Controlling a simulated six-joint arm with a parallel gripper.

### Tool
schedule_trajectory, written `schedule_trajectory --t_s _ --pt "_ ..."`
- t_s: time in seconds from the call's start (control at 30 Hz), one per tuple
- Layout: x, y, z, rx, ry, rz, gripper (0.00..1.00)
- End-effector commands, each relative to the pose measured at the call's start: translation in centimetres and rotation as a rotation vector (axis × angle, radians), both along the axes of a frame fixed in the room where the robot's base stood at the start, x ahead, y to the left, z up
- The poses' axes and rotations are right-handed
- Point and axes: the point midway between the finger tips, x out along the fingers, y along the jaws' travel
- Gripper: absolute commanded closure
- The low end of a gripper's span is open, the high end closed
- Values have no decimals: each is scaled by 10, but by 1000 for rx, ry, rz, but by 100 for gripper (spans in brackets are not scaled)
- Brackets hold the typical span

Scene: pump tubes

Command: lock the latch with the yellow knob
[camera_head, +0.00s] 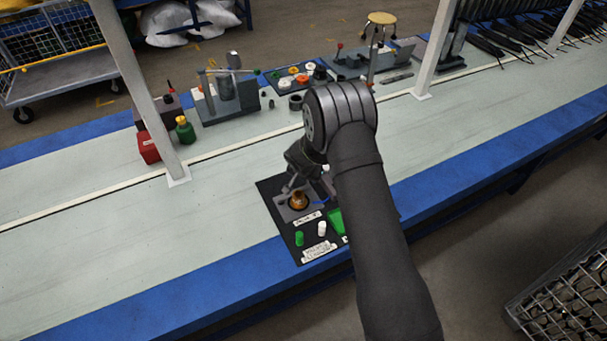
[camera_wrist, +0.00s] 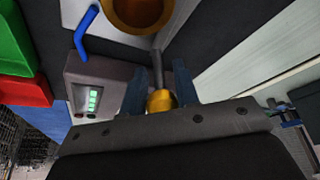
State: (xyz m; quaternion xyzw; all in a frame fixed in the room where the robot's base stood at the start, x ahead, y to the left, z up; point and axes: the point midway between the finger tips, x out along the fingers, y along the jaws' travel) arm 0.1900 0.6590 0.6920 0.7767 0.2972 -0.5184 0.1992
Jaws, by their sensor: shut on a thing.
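In the wrist view, the yellow knob (camera_wrist: 160,101) sits between the two fingers of my gripper (camera_wrist: 160,95), which is shut on it. A grey rod (camera_wrist: 157,65) runs from the knob toward a round brass-coloured cup (camera_wrist: 138,10). In the head view, my gripper (camera_head: 293,183) is low over the black fixture board (camera_head: 272,190), beside the brass-coloured part (camera_head: 298,200). The knob is hidden there by my gripper and arm, and I cannot tell whether the latch is locked.
A grey box with a green display (camera_wrist: 95,97) and a blue tube (camera_wrist: 84,32) are close to my fingers. Green (camera_head: 299,239) and white (camera_head: 322,228) pieces stand on the board.

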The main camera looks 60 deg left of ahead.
Motion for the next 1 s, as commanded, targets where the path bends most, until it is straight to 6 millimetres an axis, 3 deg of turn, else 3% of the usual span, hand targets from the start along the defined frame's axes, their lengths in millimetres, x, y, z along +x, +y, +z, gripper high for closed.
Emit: schedule_trajectory --t_s 0.37,0.87,0.9,0.97,1.0 --pt "1 -16 0 2 1 -141 100" --pt "1 -19 0 -2 1 -160 100" --pt "1 -19 0 -3 1 -160 66" --pt "1 -19 0 -3 1 -160 54" --pt "1 -19 0 -2 1 -160 54"
